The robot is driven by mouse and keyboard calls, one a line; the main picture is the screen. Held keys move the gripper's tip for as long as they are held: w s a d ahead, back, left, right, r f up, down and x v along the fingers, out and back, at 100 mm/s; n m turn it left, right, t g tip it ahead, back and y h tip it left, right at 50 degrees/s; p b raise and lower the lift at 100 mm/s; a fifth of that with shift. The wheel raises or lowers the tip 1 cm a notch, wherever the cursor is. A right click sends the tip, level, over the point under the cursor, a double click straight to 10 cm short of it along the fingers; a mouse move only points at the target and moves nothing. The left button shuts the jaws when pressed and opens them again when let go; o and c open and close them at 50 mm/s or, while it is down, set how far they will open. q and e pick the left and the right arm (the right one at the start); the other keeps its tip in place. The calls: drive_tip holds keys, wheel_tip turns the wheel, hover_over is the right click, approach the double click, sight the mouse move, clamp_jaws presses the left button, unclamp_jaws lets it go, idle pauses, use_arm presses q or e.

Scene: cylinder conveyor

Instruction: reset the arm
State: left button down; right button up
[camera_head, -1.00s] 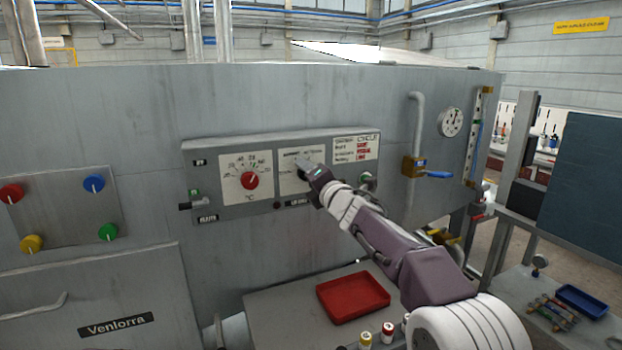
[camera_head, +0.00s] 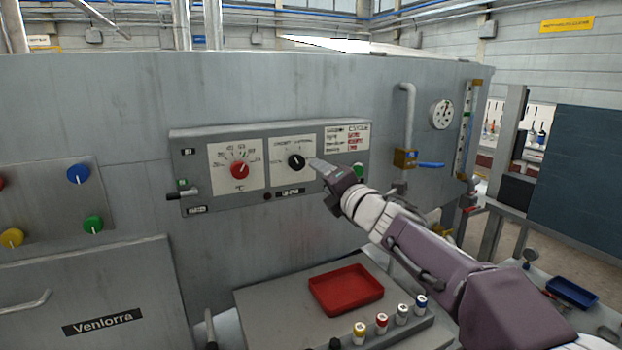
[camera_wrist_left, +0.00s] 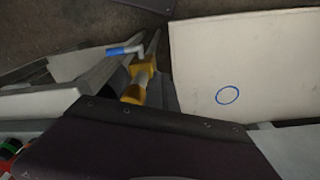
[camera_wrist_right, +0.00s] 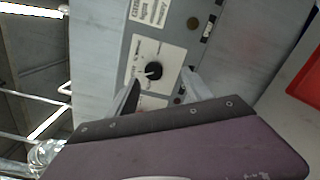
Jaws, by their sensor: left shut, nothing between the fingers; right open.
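My right gripper (camera_head: 322,172) is in front of the control panel (camera_head: 205,203), just right of the black knob (camera_head: 297,162). It is open and empty, apart from the knob. In the right wrist view its two fingers (camera_wrist_right: 160,95) are spread and the black knob (camera_wrist_right: 153,70) shows beyond them, with a white pointer line. My left arm is out of the head view. The left wrist view shows the left gripper's dark body (camera_wrist_left: 150,150) low in the picture; its fingertips are not clearly seen.
A red knob (camera_head: 240,170) sits left on the panel. Below are a red tray (camera_head: 345,290) and several capped cylinders (camera_head: 381,323) on a grey bench. A blue-handled valve (camera_head: 430,165) and a gauge (camera_head: 441,114) are at right. In the left wrist view, a pale board has a blue ring (camera_wrist_left: 228,95).

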drive_tip(key=s+d+f+m+g+h, duration=0.25)
drive_tip(key=s+d+f+m, duration=0.2)
drive_tip(key=f, duration=0.55)
drive_tip(key=s+d+f+m+g+h, duration=0.2)
drive_tip(key=s+d+f+m+g, duration=0.15)
drive_tip(key=f+m, duration=0.45)
drive_tip(key=s+d+f+m+g+h, duration=0.2)
drive_tip(key=s+d+f+m, duration=0.15)
drive_tip(key=f, duration=0.85)
drive_tip(key=s+f+m+g, duration=0.4)
drive_tip(key=s+f+m, duration=0.2)
drive_tip(key=s, duration=0.4)
drive_tip(key=s+f+m+g, duration=0.4)
drive_tip(key=s+f+m, duration=0.25)
drive_tip(key=s, duration=0.35)
wheel_tip(320, 180, up, 14)
drive_tip(key=p, duration=1.4)
drive_tip(key=shift+d+y, duration=0.25)
drive_tip(key=shift+y, duration=0.1)
drive_tip(key=shift+c, duration=0.3)
